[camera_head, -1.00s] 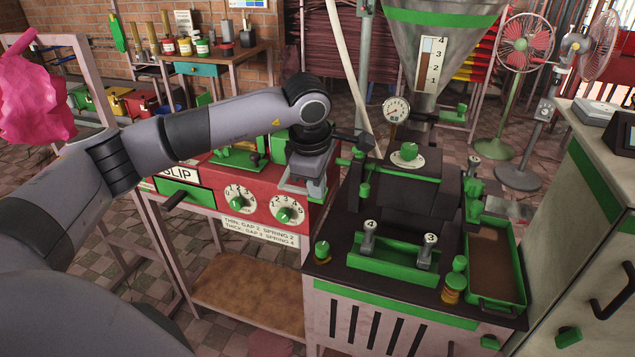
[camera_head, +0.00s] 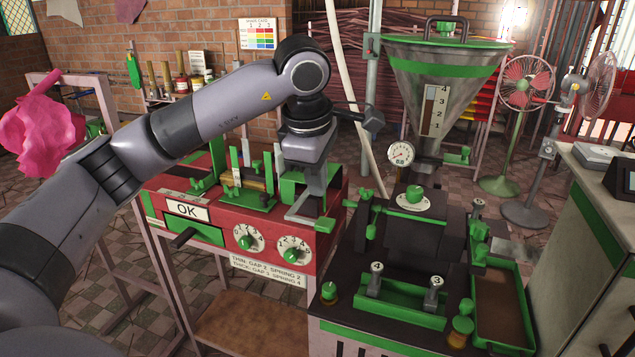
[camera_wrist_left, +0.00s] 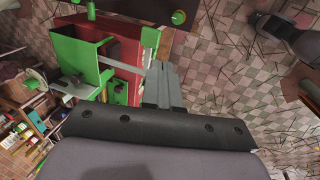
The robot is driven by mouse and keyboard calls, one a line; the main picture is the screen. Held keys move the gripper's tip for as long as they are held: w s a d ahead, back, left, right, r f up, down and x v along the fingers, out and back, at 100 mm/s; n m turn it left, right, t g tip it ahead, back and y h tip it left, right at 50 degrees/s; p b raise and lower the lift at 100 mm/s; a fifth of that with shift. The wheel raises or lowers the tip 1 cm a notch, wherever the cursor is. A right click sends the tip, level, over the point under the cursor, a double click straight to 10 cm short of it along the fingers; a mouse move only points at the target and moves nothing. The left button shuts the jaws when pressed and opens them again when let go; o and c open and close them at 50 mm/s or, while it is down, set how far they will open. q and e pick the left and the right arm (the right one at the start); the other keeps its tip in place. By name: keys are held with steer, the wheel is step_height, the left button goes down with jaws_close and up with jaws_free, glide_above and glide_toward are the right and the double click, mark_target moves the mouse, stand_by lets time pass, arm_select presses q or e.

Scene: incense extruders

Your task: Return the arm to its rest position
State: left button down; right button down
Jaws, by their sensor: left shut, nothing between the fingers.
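My left arm comes in from the left in the head view, bent over the red machine (camera_head: 225,238). My left gripper (camera_head: 317,182) points down over the machine's right end, by its green open-sided part. In the left wrist view my left gripper's fingers (camera_wrist_left: 162,72) are together with nothing between them. They show beside a green box (camera_wrist_left: 75,50) on the red machine, with tiled floor beyond; whether they touch anything is unclear. The red machine's display (camera_head: 187,210) reads OK. My right gripper is in neither view.
A black machine (camera_head: 420,335) with a steel hopper (camera_head: 437,75) stands close on the right. A brown-filled green tray (camera_head: 520,335) is on it. A pink crumpled thing (camera_head: 40,135) hangs at left. Two fans (camera_head: 527,83) stand at the back right.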

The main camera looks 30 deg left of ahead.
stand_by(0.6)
arm_select(q)
steer(key=s+d+f+g+h+p, duration=0.15)
steer(key=d+f+h, duration=0.25)
steer(key=d, duration=0.5)
steer(key=s+d+f+g+h, duration=0.2)
steer(key=s+d+f+h, duration=0.15)
steer(key=d, duration=0.45)
steer(key=s+d+r+n+t+h+p, duration=0.1)
steer(key=s+d+r+n+t+h, duration=0.25)
steer(key=d+n+h, duration=0.85)
steer(key=w+a+f+n+t+y+p, duration=0.1)
steer(key=a+f+n+t+y, duration=0.5)
steer(key=n, duration=0.7)
steer(key=w+a+f+n+t+y, duration=0.2)
steer(key=a+f+n+t+y, duration=0.45)
steer(key=n, duration=0.65)
steer(key=s+a+f+n+g+y, duration=0.2)
steer(key=s+a+f+n, duration=0.1)
steer(key=s+f+n, duration=0.2)
steer(key=s+a+f+n+g+y+p, duration=0.1)
steer(key=s+a+f+n+g+y, duration=0.1)
steer(key=s+f, duration=0.7)
step_height(320, 180, down, 3)
steer(key=a+n+g, duration=0.1)
steer(key=a+n, duration=0.1)
steer(key=n, duration=0.1)
steer(key=shift+n, duration=0.4)
